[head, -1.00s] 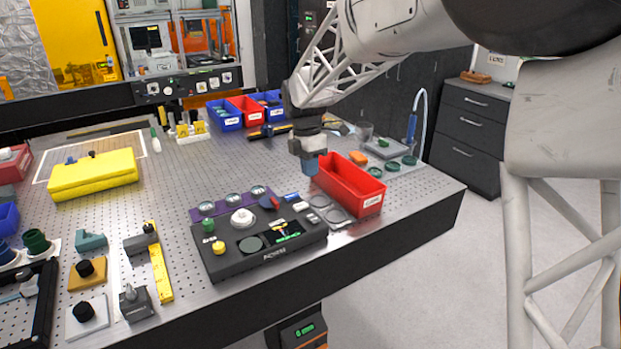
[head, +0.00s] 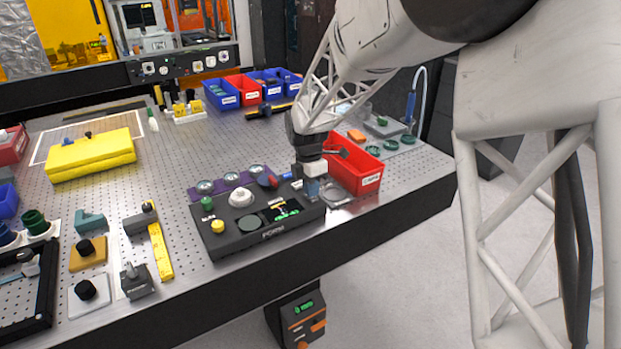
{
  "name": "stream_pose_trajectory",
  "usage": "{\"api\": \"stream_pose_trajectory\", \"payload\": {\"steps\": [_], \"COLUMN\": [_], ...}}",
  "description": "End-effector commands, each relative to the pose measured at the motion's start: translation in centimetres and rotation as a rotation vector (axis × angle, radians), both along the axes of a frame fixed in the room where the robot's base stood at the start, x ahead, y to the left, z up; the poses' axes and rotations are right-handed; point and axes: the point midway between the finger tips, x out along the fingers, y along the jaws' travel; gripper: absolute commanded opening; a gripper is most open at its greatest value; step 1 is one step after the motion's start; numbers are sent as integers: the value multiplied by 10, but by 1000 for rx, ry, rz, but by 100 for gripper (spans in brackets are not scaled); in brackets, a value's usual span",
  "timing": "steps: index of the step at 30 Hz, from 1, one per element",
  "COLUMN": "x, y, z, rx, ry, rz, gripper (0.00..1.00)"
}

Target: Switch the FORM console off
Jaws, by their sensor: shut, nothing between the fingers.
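The FORM console (head: 232,242) is a black box near the front edge of the perforated metal table. Its top carries a green button (head: 207,203), a yellow button (head: 217,227), a white knob (head: 240,197), a dark green disc (head: 249,223) and a small screen (head: 285,211) with lit green marks. My gripper (head: 313,196) is shut and empty, pointing down at the console's right end. It hides part of that end, and I cannot tell whether it touches the console.
A red bin (head: 356,176) stands close to the right of my gripper. A purple strip (head: 226,180) with round gauges lies behind the console. A yellow ruler (head: 160,252) and small mounts are on the left. A yellow case (head: 92,158) lies farther back; the table centre is clear.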

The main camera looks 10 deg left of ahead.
Motion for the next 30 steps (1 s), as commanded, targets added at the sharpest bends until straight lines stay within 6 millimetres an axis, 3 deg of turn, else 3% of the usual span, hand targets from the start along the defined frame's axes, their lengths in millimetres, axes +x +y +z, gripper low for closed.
{"api": "stream_pose_trajectory", "payload": {"steps": [18,30], "x": [-1,-5], "y": [-1,-6], "z": [-7,-19], "rx": [7,116], "ry": [-7,-113], "rz": [0,0], "gripper": [0,0]}}
